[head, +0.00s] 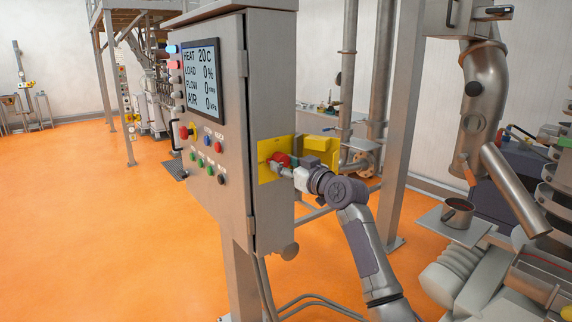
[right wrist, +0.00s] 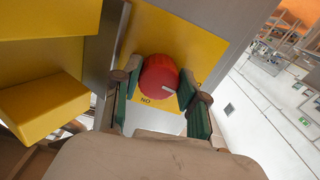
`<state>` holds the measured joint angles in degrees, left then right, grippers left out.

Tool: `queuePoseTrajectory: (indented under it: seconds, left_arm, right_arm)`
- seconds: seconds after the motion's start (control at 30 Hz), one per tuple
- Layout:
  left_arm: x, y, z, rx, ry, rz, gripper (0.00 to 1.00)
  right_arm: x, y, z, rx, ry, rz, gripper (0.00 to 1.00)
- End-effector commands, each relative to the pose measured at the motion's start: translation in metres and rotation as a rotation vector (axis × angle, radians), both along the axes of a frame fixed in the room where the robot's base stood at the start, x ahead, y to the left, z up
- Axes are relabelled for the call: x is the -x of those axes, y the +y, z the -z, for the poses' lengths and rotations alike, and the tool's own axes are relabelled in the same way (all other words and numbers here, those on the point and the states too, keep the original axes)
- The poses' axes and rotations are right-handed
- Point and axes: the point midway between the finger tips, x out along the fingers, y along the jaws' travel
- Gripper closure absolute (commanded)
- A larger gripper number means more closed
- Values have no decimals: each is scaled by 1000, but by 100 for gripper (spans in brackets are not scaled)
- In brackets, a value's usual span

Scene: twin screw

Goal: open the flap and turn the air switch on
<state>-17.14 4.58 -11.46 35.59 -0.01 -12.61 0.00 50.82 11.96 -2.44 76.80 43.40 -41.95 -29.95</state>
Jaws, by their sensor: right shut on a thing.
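The air switch is a round red knob (head: 279,159) on a yellow plate (head: 264,172) on the side of the grey control cabinet. The right wrist view shows the knob (right wrist: 158,76) up close, with "NO" lettered below it and a small white mark on its face. The yellow flap (head: 322,149) stands open, swung away from the plate; it fills the left of the right wrist view (right wrist: 45,50). My right gripper (head: 284,170) is shut on the red knob, its green-padded fingers on either side. My left gripper is not in view.
The cabinet's screen (head: 201,76) reads HEAT 20 C, with LOAD, FLOW and AIR at 0. Several buttons (head: 207,140) sit below it. A steel post (head: 402,110) and pipes stand to the right. The orange floor (head: 110,240) on the left is clear.

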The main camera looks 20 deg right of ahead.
Motion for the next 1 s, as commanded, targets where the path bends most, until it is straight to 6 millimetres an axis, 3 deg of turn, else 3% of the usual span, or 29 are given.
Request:
queuePoseTrajectory:
  seconds: [1.0]
  left_arm:
    - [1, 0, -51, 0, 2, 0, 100]
  right_arm:
    - [1, 3, -6, -877, 314, 0, 92]
